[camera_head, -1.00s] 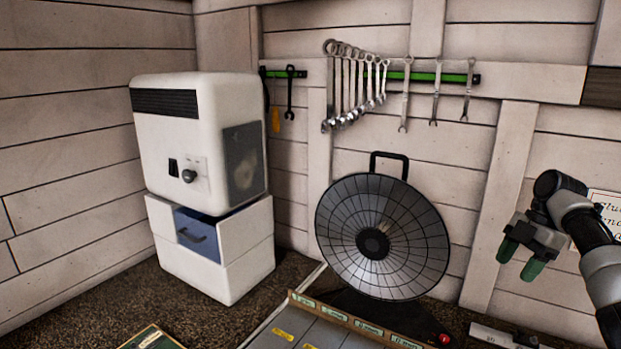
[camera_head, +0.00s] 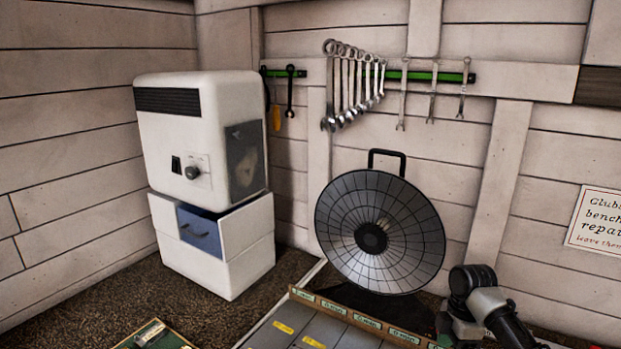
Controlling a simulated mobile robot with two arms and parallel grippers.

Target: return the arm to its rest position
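My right arm (camera_head: 492,310) shows at the bottom right, low in front of the wall and to the right of the round dish. The grey body of my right gripper (camera_head: 458,326) is partly in view at the bottom edge, and its fingers cannot be made out. No held object shows there. My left arm and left gripper are not in view.
A white cabinet (camera_head: 190,135) with a blue drawer (camera_head: 199,233) stands at the left. A dark round dish (camera_head: 415,215) leans near the wall. A labelled tray (camera_head: 352,322) lies at the bottom. Wrenches (camera_head: 345,90) and a paper sign (camera_head: 597,222) are on the wall.

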